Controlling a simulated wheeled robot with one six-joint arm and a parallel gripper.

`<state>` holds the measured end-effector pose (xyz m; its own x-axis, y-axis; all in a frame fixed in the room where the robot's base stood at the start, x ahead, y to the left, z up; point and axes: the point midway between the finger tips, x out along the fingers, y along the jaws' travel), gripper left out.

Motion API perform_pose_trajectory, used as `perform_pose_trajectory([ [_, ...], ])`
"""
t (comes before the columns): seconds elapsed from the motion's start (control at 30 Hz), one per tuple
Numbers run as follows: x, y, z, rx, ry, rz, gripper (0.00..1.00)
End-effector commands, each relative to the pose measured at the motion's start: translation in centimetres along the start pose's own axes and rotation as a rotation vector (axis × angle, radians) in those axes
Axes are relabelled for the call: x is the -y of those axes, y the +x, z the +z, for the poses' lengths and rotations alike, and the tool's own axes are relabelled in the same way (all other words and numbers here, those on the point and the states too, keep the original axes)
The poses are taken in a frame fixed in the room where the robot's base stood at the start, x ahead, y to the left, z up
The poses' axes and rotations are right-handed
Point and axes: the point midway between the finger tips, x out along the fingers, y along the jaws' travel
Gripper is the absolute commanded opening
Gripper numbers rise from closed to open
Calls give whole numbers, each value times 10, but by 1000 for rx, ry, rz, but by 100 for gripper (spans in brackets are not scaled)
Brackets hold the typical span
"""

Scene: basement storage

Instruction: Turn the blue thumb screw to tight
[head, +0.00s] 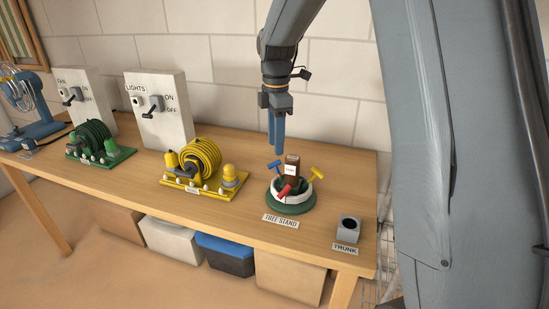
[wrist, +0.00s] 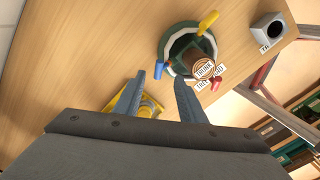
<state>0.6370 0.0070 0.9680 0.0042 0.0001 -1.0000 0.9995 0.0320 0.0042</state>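The blue thumb screw (head: 274,165) sticks out from the back left of the round green and white tree stand (head: 290,208). In the wrist view the blue screw (wrist: 159,69) shows between and just beyond my fingertips. My gripper (head: 275,153) points down, its tips just above the blue screw in the head view. In the wrist view its fingers (wrist: 158,80) are apart with nothing between them. A brown trunk (head: 291,166) with a white label stands in the stand. A yellow screw (head: 316,173) and a red screw (head: 287,190) also stick out from it.
A grey trunk block (head: 348,229) with a round hole stands at the right. A yellow reel (head: 203,160) on a yellow base is to the left, then a green reel (head: 92,138). White switch panels (head: 172,130) stand behind. The wooden tabletop (head: 235,212) is bare between them.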

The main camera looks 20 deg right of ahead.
Motion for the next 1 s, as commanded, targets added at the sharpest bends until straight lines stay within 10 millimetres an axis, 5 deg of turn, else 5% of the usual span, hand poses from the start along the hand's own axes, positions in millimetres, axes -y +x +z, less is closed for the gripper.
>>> perform_pose_trajectory([
  [0.4,1,57,0,0,2,-1,37],
  [0.77,1,65,0,0,2,0,37],
  [1.0,1,65,0,0,3,0,1],
])
